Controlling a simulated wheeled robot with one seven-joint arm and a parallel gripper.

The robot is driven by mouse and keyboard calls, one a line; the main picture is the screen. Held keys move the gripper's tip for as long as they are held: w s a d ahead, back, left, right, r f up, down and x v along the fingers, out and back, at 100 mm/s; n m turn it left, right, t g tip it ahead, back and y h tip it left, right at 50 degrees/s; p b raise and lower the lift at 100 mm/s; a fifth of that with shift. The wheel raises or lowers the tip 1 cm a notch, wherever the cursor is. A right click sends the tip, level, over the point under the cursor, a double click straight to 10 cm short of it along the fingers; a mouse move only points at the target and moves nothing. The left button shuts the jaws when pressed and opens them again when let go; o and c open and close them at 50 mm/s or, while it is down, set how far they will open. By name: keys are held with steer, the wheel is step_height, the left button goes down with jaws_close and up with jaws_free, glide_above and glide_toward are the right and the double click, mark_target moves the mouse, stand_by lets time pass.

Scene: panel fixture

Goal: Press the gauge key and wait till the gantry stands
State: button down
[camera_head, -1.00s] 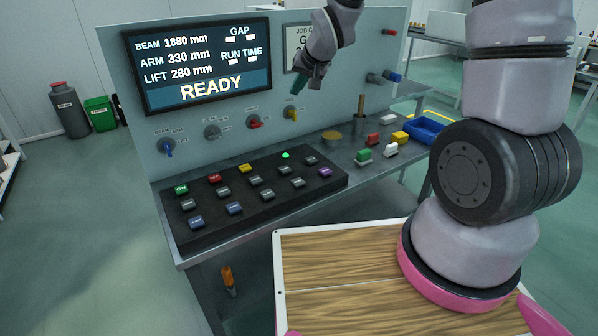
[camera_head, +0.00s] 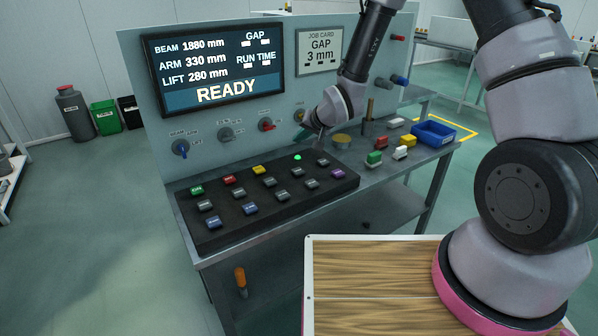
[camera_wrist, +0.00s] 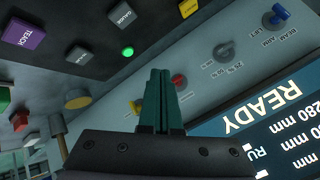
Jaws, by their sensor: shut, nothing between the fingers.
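The black key panel (camera_head: 225,236) carries rows of coloured and grey keys and a lit green lamp (camera_head: 297,157). The key labels are too small to read in the head view. The display (camera_head: 215,70) reads READY, with gap and run time blank. My gripper (camera_head: 311,139) is shut and empty, above the panel's back right edge, apart from the keys. Its teal fingers (camera_wrist: 159,72) show in the wrist view.
A job card (camera_head: 320,52) reads GAP 3 mm. Rotary knobs (camera_head: 181,148) line the upright face behind the keys. Right of the panel stand a brass disc (camera_head: 342,140), small coloured blocks (camera_head: 374,158) and a blue tray (camera_head: 434,133).

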mark_target(299, 172)
steer(key=shift+f, duration=4.4)
steer(key=shift+f, duration=0.4)
